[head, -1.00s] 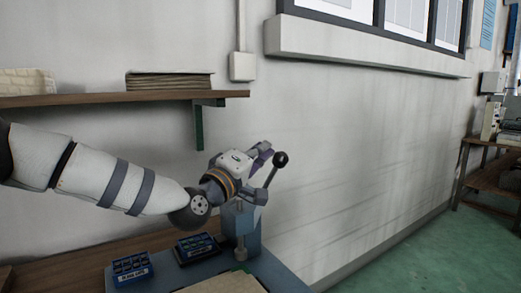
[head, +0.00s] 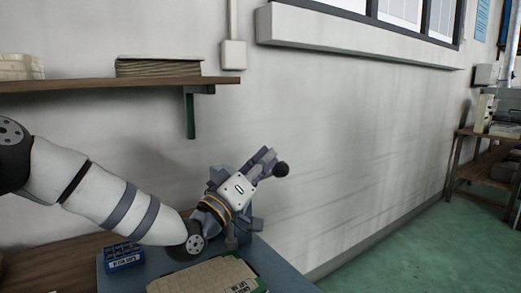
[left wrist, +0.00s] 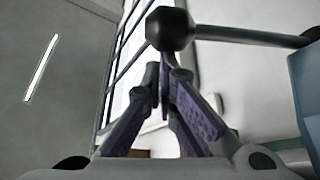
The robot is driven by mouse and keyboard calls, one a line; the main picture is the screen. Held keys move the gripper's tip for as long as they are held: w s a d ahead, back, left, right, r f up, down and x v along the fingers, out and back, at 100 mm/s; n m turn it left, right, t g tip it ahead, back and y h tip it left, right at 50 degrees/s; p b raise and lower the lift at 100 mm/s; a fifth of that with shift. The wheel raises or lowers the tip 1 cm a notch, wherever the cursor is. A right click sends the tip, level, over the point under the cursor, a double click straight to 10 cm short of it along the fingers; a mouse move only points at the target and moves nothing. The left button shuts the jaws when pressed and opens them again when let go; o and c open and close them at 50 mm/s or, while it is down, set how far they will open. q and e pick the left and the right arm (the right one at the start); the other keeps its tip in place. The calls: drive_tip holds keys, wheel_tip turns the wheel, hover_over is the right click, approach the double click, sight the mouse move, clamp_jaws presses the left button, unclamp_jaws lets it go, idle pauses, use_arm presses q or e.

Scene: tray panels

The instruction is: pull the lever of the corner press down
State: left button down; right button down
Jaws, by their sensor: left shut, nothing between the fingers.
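The lever's black ball knob (head: 281,169) sticks out just right of my left gripper (head: 270,160) in the head view. The blue-grey press (head: 245,224) stands at the bench corner, largely hidden behind my gripper. My left gripper is shut and empty, its fingertips close to the knob. In the left wrist view, the knob (left wrist: 170,28) and its dark rod (left wrist: 250,37) lie across the picture just past the shut fingertips (left wrist: 164,72). The rod runs right toward the blue press body (left wrist: 306,90). I cannot tell whether fingers and lever touch. My right gripper is not in view.
A blue labelled box (head: 124,257) and a tan board (head: 205,276) lie on the bench near the press. A wooden shelf (head: 110,84) is on the wall above my left arm. The wall right of the press is clear.

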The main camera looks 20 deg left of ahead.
sight(278, 175)
use_arm(q)
drive_tip(key=f+m, duration=0.1)
drive_tip(key=s+d+f+h, duration=0.1)
drive_tip(key=f+m, duration=0.1)
drive_tip(key=f, duration=0.1)
drive_tip(key=shift+s+d+f+m+h+b, duration=0.1)
drive_tip(key=shift+s+d+m+h+b, duration=0.05)
drive_tip(key=shift+d+m+h+b, duration=0.2)
drive_tip(key=shift+s+d+f+m+g+h+b, duration=0.2)
drive_tip(key=shift+f+m+h, duration=0.35)
drive_tip(key=shift+m, duration=0.55)
drive_tip(key=shift+d+f+m+g+h+b, duration=0.1)
drive_tip(key=shift+f+m+g+h+b, duration=0.25)
drive_tip(key=shift+m+h, duration=0.55)
drive_tip(key=shift+s+d+f+m+g+h+b, duration=0.2)
drive_tip(key=shift+f+m+h, duration=0.3)
drive_tip(key=shift+m, duration=0.75)
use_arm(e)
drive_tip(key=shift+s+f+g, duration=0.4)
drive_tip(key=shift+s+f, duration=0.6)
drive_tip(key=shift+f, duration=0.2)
